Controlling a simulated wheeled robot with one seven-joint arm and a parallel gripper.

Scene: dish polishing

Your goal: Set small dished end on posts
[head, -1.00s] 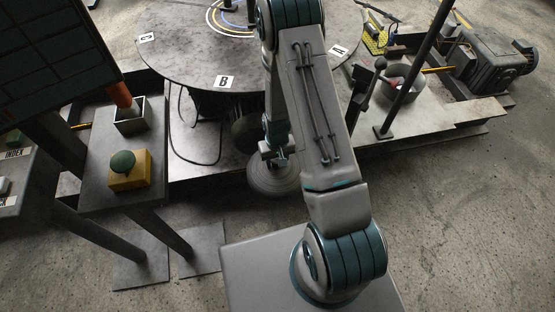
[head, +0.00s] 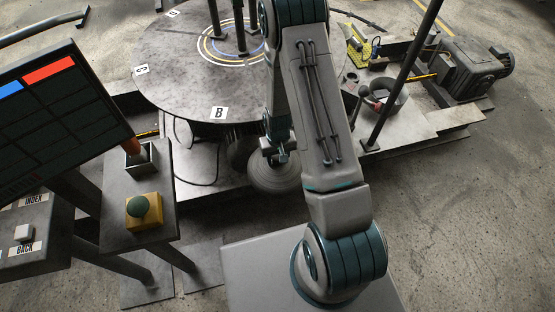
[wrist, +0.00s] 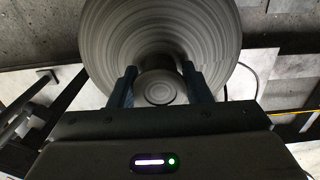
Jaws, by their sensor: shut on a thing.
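The small dished end (head: 275,178) is a round grey metal dish with fine concentric rings. It hangs in my gripper (head: 272,153), which is shut on it. In the wrist view the dished end (wrist: 160,25) fills the top middle, and the two fingers (wrist: 157,88) close on its round central boss. In the head view it shows just in front of the near edge of the round turntable (head: 175,85). Dark upright posts (head: 240,35) stand on the turntable inside coloured rings, partly cut off by the frame and my arm.
The turntable carries letter labels, B (head: 219,113) nearest. At right are a dark pole (head: 403,75), a round pot and a motor (head: 470,70).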

